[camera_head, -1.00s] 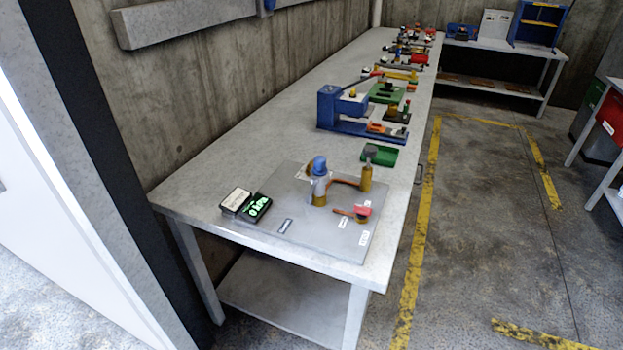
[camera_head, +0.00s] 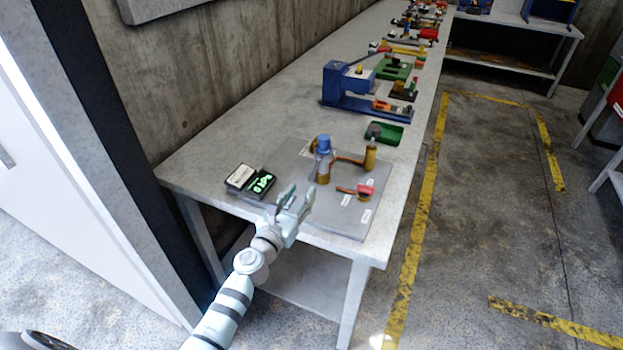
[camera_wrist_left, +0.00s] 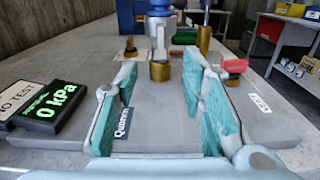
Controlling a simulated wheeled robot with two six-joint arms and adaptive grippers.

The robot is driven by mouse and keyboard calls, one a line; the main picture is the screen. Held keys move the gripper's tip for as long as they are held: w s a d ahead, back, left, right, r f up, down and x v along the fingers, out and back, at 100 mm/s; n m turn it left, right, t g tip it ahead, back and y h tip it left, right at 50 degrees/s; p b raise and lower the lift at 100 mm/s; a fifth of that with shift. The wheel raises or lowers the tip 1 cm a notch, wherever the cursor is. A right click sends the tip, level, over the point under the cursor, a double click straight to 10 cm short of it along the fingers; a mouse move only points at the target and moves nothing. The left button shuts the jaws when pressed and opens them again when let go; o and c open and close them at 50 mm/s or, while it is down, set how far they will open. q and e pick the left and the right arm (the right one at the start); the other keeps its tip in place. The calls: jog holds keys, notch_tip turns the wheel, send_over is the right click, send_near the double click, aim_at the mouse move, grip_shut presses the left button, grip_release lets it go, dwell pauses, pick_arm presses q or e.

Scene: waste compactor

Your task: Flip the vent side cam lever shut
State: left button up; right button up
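A grey plate (camera_head: 336,216) lies on the near end of the workbench and carries brass fittings. A blue-capped valve (camera_head: 323,158) stands on it, joined by a copper pipe to a brass post with a dark top (camera_head: 371,156). A small lever with a red end (camera_head: 364,191) lies near the plate's right side; it also shows in the left wrist view (camera_wrist_left: 235,68). Which part is the vent side cam lever I cannot tell for sure. My left gripper (camera_head: 298,197) is open and empty over the plate's near edge, short of the fittings. My right gripper is not in view.
A gauge display (camera_head: 262,182) reading 0 kPa and a label block (camera_head: 240,176) sit at the plate's left. A green tray (camera_head: 385,133) and a blue press (camera_head: 348,84) stand farther back. The bench's near left surface is clear.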

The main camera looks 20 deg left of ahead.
aim_at(313, 178)
pick_arm(q)
jog(key=w, duration=0.2)
jog(key=w+b, duration=0.1)
jog(key=w, duration=0.2)
jog(key=w+b, duration=0.1)
jog(key=w, duration=0.1)
jog(key=shift+w+d+f, duration=0.2)
jog(key=shift+d+f, duration=0.1)
jog(key=shift+w+r, duration=0.15)
jog(key=shift+w, duration=0.05)
grip_shut()
jog(key=f+t+b, duration=0.1)
jog(key=b, duration=0.6)
jog(key=shift+w, duration=0.15)
jog(key=shift+r, duration=0.2)
